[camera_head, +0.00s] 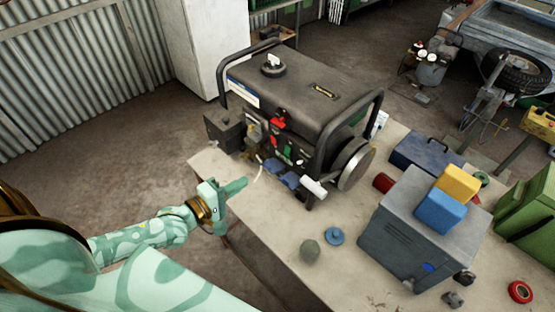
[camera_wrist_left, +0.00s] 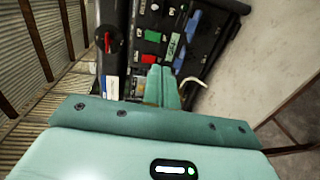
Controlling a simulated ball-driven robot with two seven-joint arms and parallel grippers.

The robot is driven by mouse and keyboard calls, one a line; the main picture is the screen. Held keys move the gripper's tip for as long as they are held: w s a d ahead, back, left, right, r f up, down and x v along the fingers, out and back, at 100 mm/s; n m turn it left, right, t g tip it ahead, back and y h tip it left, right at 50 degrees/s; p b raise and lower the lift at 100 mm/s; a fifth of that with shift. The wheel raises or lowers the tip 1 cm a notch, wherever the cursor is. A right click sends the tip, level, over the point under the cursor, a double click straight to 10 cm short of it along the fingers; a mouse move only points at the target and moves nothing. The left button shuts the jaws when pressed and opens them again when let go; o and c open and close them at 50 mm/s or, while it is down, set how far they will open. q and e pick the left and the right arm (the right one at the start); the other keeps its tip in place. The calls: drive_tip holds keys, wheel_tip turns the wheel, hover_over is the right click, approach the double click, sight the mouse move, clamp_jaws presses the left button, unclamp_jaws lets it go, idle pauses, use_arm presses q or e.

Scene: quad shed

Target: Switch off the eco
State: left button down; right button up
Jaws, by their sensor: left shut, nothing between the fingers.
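A black generator (camera_head: 312,95) with a tubular frame stands on the pale table. Its control panel faces my left arm and carries a red part (camera_head: 278,122), a green part and blue covered sockets (camera_head: 280,172). The panel also shows in the left wrist view (camera_wrist_left: 165,40), with a red knob (camera_wrist_left: 107,42) and a green switch (camera_wrist_left: 152,36). I cannot tell which control is the eco switch. My left gripper (camera_head: 240,186) is shut and empty, just in front of the panel; its fingers (camera_wrist_left: 162,85) point at the panel. My right gripper is not in view.
On the table (camera_head: 340,262) are a grey box (camera_head: 405,245) with yellow and blue blocks, a dark blue toolbox (camera_head: 428,155), a round stone-like object (camera_head: 309,251) and a blue disc (camera_head: 335,236). A white cabinet (camera_head: 205,45) stands behind.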

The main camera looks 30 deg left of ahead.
use_arm(q)
drive_tip(key=b, duration=0.2)
approach(287, 156)
drive_tip(key=x, duration=0.6)
drive_tip(key=shift+w+d+f, duration=0.1)
drive_tip(key=shift+w+d, duration=0.05)
drive_tip(key=shift+w, duration=0.25)
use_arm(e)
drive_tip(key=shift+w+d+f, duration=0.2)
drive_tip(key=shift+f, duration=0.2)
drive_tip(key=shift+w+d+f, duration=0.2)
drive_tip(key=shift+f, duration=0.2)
